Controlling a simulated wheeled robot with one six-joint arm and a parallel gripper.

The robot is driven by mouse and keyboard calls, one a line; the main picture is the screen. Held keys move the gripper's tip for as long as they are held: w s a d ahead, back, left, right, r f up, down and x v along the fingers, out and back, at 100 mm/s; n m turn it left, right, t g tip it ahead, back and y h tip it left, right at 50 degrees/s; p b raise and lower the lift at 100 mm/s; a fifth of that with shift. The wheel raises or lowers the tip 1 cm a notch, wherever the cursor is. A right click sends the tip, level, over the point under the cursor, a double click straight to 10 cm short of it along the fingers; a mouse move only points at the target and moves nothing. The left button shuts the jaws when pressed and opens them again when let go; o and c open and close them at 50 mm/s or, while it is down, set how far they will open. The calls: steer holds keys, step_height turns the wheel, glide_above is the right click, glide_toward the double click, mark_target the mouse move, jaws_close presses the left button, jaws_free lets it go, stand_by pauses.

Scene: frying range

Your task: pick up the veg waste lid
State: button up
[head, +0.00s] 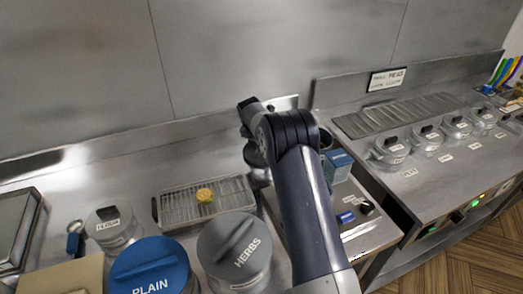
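No lid that I can read as veg waste shows in the head view. The readable lids are a blue one marked PLAIN (150,265) and a grey one marked HERBS (235,248), each with a raised bar handle. My arm rises through the middle and bends over at the top left. Its far end, with my gripper (257,158), points down behind the wire tray's right end. The fingers are too small and hidden to tell whether they are open or hold anything.
A wire tray (232,192) holds a yellow piece (205,195). A clear labelled container (112,228) stands left of it. A blue box (338,165) stands right of my arm. Several lidded pots (390,149) line the right counter. A steel wall (80,70) closes the back.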

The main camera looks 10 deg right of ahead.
steer(key=shift+c, duration=0.2)
jaws_close()
steer(key=shift+r, duration=0.15)
